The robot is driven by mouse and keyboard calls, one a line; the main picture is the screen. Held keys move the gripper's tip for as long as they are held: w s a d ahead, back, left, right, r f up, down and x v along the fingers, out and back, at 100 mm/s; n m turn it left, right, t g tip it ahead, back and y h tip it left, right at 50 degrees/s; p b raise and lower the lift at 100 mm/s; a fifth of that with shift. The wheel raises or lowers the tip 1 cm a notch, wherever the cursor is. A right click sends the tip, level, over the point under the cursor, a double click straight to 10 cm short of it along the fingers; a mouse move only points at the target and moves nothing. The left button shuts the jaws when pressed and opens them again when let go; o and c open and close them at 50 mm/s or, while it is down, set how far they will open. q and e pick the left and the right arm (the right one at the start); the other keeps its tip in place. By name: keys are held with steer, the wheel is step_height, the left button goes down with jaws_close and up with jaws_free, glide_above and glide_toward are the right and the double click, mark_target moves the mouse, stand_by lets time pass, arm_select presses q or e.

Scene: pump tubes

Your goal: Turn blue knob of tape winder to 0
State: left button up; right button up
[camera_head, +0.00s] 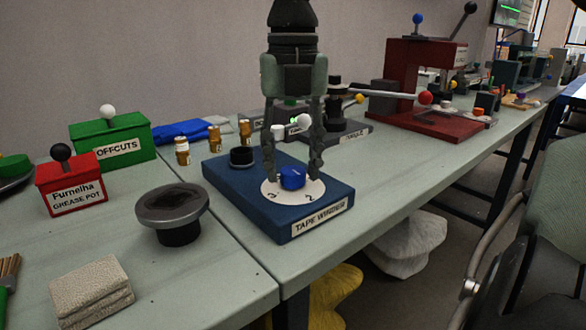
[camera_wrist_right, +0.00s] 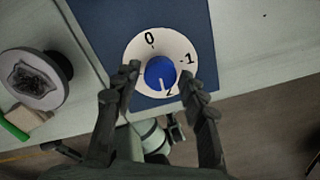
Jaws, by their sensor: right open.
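The tape winder is a dark blue box (camera_head: 245,205) on the bench, with a white round dial (camera_head: 286,192) and a blue knob (camera_head: 292,179). In the right wrist view, the blue knob (camera_wrist_right: 160,73) has a pale pointer mark aimed down, close to the 2. The 0 is at the top of the dial (camera_wrist_right: 150,50) and the 1 is at the right; the 3 is hidden there behind a finger. My right gripper (camera_head: 293,172) points down, open, with one finger on each side of the knob; I cannot tell whether they touch it. My left gripper is not in view.
A black cylinder (camera_head: 242,157) stands on the winder's box. A dark round-topped piece (camera_head: 172,207), a red grease pot (camera_head: 72,188) and a green offcuts box (camera_head: 112,143) stand left. A black device with levers (camera_head: 335,120) and a red press (camera_head: 415,80) stand behind right.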

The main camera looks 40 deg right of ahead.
steer(key=shift+d+f+m+b, duration=0.1)
steer(key=shift+f+m+b, duration=0.1)
steer(key=shift+m+b, duration=0.5)
steer(key=m+b, duration=0.1)
steer(key=m, duration=0.2)
steer(key=shift+r, duration=0.1)
steer(key=shift+m+b, duration=0.35)
steer(key=shift+m, duration=0.45)
steer(key=shift+m+b, duration=0.35)
steer(key=shift+m, duration=0.55)
steer(key=shift+m+b, duration=0.7)
steer(key=shift+m, duration=0.5)
steer(key=shift+m+b, duration=0.35)
steer(key=shift+m, duration=0.75)
steer(key=m, duration=0.2)
steer(key=shift+r+m, duration=0.1)
steer(key=shift+m, duration=0.3)
jaws_close()
